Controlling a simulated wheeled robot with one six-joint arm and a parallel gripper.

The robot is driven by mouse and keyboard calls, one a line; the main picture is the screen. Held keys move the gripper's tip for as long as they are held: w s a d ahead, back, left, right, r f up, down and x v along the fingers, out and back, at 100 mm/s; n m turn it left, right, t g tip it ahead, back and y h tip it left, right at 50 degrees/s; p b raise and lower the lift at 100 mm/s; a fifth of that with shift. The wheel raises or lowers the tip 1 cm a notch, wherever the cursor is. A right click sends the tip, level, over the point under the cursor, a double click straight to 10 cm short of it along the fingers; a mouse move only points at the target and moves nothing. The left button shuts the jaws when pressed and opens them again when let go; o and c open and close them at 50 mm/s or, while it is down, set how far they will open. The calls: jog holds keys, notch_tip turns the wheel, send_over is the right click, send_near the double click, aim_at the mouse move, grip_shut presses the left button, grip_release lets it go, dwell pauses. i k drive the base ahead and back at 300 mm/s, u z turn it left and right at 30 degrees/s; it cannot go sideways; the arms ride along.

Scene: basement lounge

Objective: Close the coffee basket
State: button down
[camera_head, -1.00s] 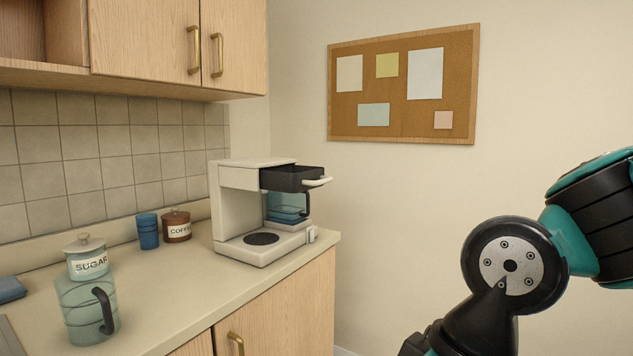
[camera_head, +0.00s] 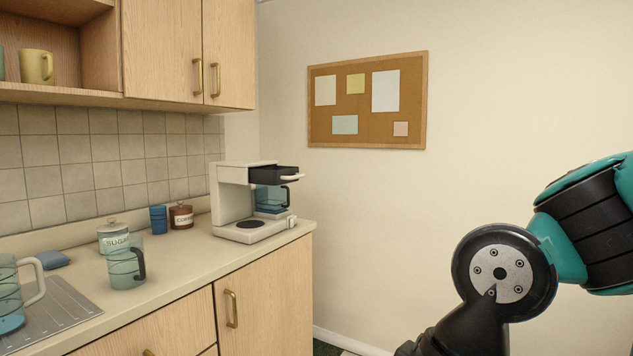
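The white coffee maker (camera_head: 234,199) stands at the right end of the counter. Its dark coffee basket (camera_head: 273,174) sticks out to the right from the top housing, with a pale handle (camera_head: 292,177) at its outer end, so it is open. A blue-tinted jug with a dark handle (camera_head: 270,198) shows below the basket; I cannot tell if it touches the machine. My arm is at the right, well away from the coffee maker. My gripper is out of the picture.
On the counter (camera_head: 190,258) stand a sugar jar (camera_head: 113,238), a clear jug (camera_head: 124,266), blue cups (camera_head: 158,219) and a coffee jar (camera_head: 181,217). Another jug (camera_head: 10,295) is at the left. Wall cabinets (camera_head: 180,50) hang above. Floor right of the counter looks free.

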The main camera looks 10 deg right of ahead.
aim_at(268, 175)
jog(key=u, duration=0.65)
jog(key=k, duration=0.15)
jog(key=z, duration=1.35)
jog(key=i, duration=1.45)
jog(key=u, duration=0.9)
jog(key=i, duration=0.25)
jog(key=u, duration=0.1)
